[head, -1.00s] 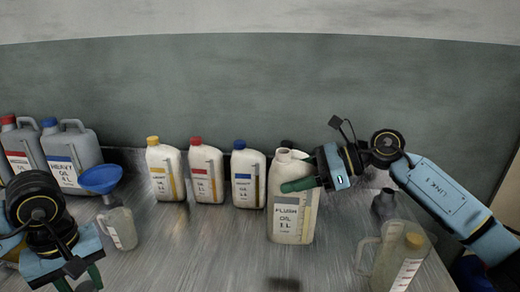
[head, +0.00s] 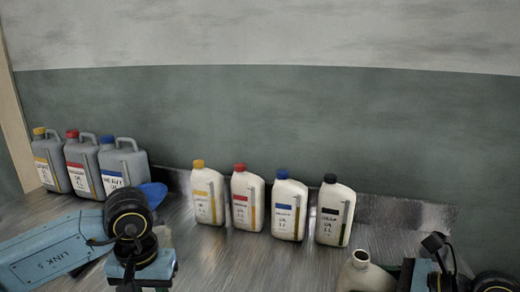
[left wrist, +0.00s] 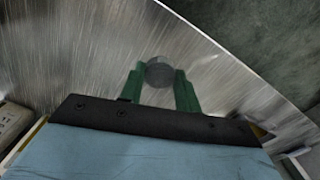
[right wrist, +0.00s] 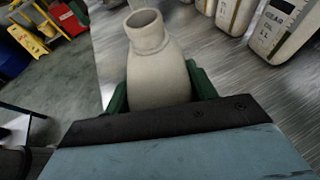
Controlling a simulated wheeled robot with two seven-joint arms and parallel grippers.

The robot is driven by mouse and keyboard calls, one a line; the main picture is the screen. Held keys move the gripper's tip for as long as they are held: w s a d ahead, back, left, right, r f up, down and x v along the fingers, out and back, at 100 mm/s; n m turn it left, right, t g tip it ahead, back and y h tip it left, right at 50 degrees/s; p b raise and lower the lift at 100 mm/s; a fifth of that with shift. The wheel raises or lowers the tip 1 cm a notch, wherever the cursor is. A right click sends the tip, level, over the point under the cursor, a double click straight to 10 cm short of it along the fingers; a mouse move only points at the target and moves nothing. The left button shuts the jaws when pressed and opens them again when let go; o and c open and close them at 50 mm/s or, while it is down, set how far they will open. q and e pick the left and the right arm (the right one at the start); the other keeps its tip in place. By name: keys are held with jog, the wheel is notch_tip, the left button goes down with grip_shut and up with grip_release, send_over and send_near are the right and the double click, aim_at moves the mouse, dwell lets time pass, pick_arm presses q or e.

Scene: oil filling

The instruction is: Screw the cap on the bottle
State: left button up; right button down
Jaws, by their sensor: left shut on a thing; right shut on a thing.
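The cream bottle (head: 366,274) shows at the bottom right of the head view, its neck open and uncapped. My right gripper (right wrist: 160,88) is shut around its body; the bottle also fills the middle of the right wrist view (right wrist: 160,70), mouth pointing away from the gripper. My left gripper (left wrist: 160,82) is shut on a round dark grey cap (left wrist: 160,72), held between the green fingertips. In the head view the left arm's wrist (head: 140,262) is at lower left, well apart from the bottle; the cap is hidden there.
Several white bottles with yellow, red, blue and black caps (head: 335,213) stand in a row near the wall. Grey jugs (head: 84,165) stand at the left, with a blue funnel (head: 154,192) partly behind my left arm. The metal table between my arms (head: 250,268) is clear.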

pick_arm(q)
jog(key=shift+d, duration=0.1)
pick_arm(e)
jog(key=shift+s, duration=0.2)
dwell(0.4)
jog(key=shift+w+a+r+n+g+y, duration=0.15)
jog(key=shift+a+n+g+y, duration=0.2)
jog(key=shift+a, duration=0.25)
jog(key=w+a+r+n+g, duration=0.1)
jog(key=a+n+g, duration=1.1)
jog(key=a, duration=0.5)
jog(key=shift+w+r+g, duration=0.35)
jog(key=shift+w+g, duration=0.05)
jog(key=shift+g, duration=0.15)
jog(key=shift+f, duration=0.1)
pick_arm(q)
jog(key=w+d+r+m, duration=0.1)
jog(key=d+r+m, duration=0.2)
jog(key=d+r, duration=1.6)
jog(key=shift+d+r+m, duration=0.4)
jog(key=shift+d, duration=0.15)
pick_arm(e)
jog(key=shift+y, duration=0.25)
